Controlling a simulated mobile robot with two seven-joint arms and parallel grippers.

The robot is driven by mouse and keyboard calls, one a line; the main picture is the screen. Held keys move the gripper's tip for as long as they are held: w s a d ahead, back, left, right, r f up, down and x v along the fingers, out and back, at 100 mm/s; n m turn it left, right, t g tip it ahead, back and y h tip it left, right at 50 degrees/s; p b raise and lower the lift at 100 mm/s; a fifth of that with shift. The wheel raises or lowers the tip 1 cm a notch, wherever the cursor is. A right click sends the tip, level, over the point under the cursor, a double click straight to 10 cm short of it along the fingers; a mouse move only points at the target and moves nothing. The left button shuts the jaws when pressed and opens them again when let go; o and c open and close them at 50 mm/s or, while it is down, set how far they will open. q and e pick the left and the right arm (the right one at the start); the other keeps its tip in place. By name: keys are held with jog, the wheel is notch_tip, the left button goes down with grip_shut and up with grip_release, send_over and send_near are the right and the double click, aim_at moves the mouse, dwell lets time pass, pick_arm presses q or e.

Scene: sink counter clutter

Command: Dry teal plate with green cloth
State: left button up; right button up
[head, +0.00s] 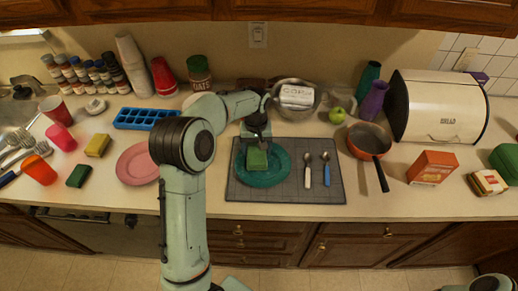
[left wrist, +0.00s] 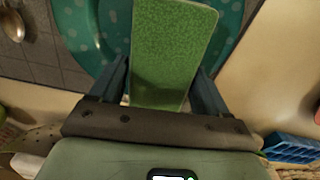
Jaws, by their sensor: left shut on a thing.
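The teal plate (head: 284,172) lies flat on the dark grey mat, towards its left side. In the left wrist view the spotted plate (left wrist: 88,32) fills the top behind the cloth. My left gripper (head: 257,146) is over the plate, shut on the green cloth (head: 257,160), which is a flat, block-like piece. In the left wrist view the cloth (left wrist: 172,50) sticks out between the two fingers and hides the plate's middle. The cloth is over the plate's surface; I cannot tell whether it touches. My right gripper is not in view.
Two spoons (head: 326,170) lie right of the plate on the mat (head: 283,196). A pink plate (head: 137,164) is left, partly behind my arm. An orange pan (head: 369,140) is right, a bowl (head: 292,113) behind.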

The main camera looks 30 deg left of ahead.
aim_at(263, 154)
pick_arm(q)
jog(key=shift+s+d+f, duration=0.1)
jog(key=shift+s+d, duration=0.15)
jog(key=shift+d, duration=0.8)
jog(key=shift+s+d+b, duration=0.1)
jog(key=shift+d+b, duration=0.3)
jog(key=shift+d, duration=1.35)
jog(key=shift+s+d+b, duration=0.25)
jog(key=shift+d+b, duration=0.1)
jog(key=shift+d, duration=0.4)
jog(key=shift+a, duration=1.8)
jog(key=shift+s+a+p, duration=0.2)
jog(key=shift+a+p, duration=0.3)
jog(key=shift+a, duration=1.35)
jog(key=shift+d, duration=1.15)
jog(key=shift+w+d+b, duration=0.1)
jog(key=shift+d+b, duration=0.25)
jog(key=shift+d, duration=2.15)
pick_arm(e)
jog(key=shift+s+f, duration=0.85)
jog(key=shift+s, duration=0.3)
